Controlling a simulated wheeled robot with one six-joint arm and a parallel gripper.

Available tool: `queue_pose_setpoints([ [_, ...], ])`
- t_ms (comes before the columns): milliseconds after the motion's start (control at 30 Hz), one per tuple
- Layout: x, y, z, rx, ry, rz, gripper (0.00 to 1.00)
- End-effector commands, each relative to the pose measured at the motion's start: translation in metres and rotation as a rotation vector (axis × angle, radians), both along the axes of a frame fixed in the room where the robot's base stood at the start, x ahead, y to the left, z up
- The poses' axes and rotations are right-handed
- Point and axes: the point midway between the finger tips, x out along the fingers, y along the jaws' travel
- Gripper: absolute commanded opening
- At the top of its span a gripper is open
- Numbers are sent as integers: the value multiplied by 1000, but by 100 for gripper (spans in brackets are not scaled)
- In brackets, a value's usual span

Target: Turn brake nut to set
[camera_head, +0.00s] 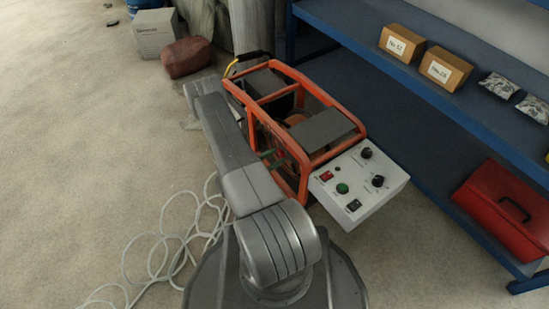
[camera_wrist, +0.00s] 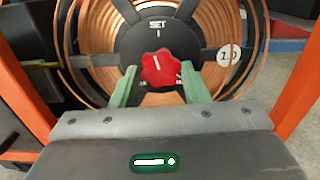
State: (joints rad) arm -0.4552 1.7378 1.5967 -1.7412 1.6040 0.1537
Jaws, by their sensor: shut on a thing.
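The brake nut (camera_wrist: 162,71) is a red lobed knob at the middle of a dark hub (camera_wrist: 130,47) in the wrist view. A white line on the nut points nearly straight up, leaning slightly left. The white word SET (camera_wrist: 157,23) with a short tick under it is on the hub above the nut. My gripper (camera_wrist: 158,76) has its green fingers either side of the nut and is shut on it. In the head view my gripper (camera_head: 270,158) reaches in at the side of the orange frame (camera_head: 262,118); the nut is hidden there.
Coils of copper-coloured wire (camera_wrist: 88,50) surround the hub, with orange bars close on both sides. A white control box (camera_head: 350,205) is on the frame's near end. A blue shelf (camera_head: 400,105) stands to the right. White cable (camera_head: 165,235) lies on the floor at left.

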Motion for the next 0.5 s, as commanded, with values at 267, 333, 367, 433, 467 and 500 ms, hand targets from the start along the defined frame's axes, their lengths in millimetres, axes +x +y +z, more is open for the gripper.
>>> queue_pose_setpoints([
  [267, 0, 0, -2, 85, -117, -1, 19],
  [333, 0, 0, -2, 109, -150, -1, 19],
  [367, 0, 0, -1, 118, -163, -1, 19],
  [433, 0, 0, -1, 131, -180, -1, 19],
  [467, 0, 0, -1, 135, -185, -1, 19],
  [500, 0, 0, 0, 138, -189, -1, 19],
])
